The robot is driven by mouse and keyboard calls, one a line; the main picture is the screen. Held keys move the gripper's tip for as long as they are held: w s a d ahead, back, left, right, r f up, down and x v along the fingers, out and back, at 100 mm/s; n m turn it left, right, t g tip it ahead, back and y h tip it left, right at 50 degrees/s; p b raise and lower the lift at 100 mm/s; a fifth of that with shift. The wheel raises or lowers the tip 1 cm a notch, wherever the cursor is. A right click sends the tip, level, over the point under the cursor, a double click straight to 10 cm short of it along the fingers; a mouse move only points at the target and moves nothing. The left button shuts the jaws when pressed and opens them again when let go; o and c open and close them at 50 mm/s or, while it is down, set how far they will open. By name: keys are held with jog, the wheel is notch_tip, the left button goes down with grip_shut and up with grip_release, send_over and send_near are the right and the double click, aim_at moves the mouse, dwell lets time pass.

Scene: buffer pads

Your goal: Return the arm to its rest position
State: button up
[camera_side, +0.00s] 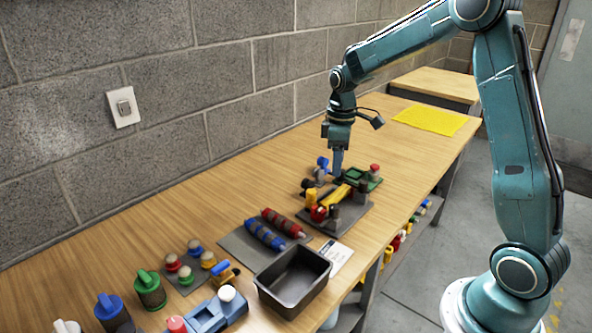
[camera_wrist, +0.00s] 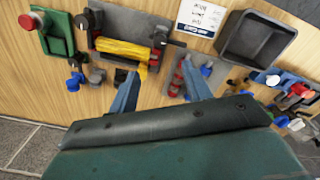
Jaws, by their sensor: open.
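My gripper (camera_side: 338,170) points down over the workbench (camera_side: 230,205), above the back end of a dark fixture board (camera_side: 350,217) that carries yellow, red and black parts. In the wrist view, the two blue fingers of my gripper (camera_wrist: 157,72) stand apart with nothing between them. The fixture's yellow bundle (camera_wrist: 122,50) lies beyond the left fingertip. I cannot tell the exact height of the fingertips above the bench.
A green fixture with a red knob (camera_side: 374,170) stands close to the right of my gripper. A dark open bin (camera_side: 293,280), a white card (camera_side: 336,256) and several knobs and bottles fill the bench front. A yellow mat (camera_side: 430,121) lies at the back. A wall runs along the left.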

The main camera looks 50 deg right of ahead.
jog(key=shift+r, duration=0.1)
jog(key=s+a+r+m+t, duration=0.2)
jog(key=s+a+r, duration=0.3)
jog(key=s+r, duration=0.25)
jog(key=s+a+r+m+t, duration=0.2)
jog(key=s+a+r, duration=0.35)
jog(key=s, duration=0.35)
jog(key=s+a+m+t, duration=0.1)
jog(key=s+a, duration=0.1)
jog(key=s, duration=0.6)
jog(key=shift+f+m+t, duration=0.3)
